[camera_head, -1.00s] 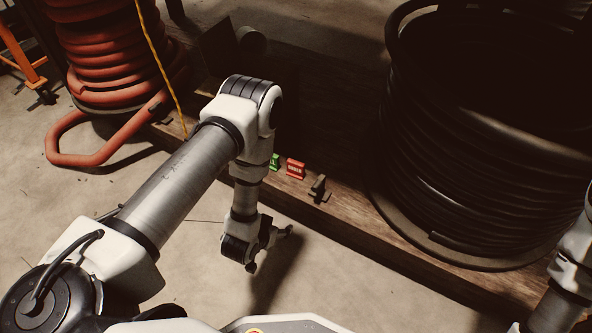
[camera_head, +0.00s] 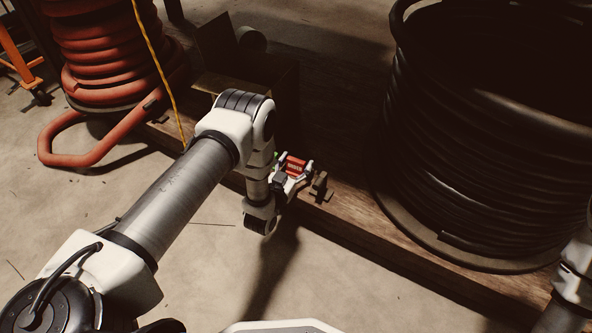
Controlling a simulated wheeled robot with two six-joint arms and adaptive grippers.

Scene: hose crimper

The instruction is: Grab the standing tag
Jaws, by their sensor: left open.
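A red standing tag (camera_head: 295,166) stands upright on the wooden bench edge in the middle of the head view. A green tag (camera_head: 275,156) is just left of it, mostly hidden behind my left wrist and gripper. My left gripper (camera_head: 297,173) is open at the front of the red tag, with its fingers spread to either side of it. I cannot tell whether the fingers touch it. Of my right arm only part of a link shows at the right edge; its gripper is out of the picture.
A small dark metal bracket (camera_head: 321,188) stands on the bench right of the gripper, close to it. A large black hose coil (camera_head: 485,150) fills the right. A red hose coil (camera_head: 115,60) and a yellow cable (camera_head: 160,75) are at the left. The floor in front is clear.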

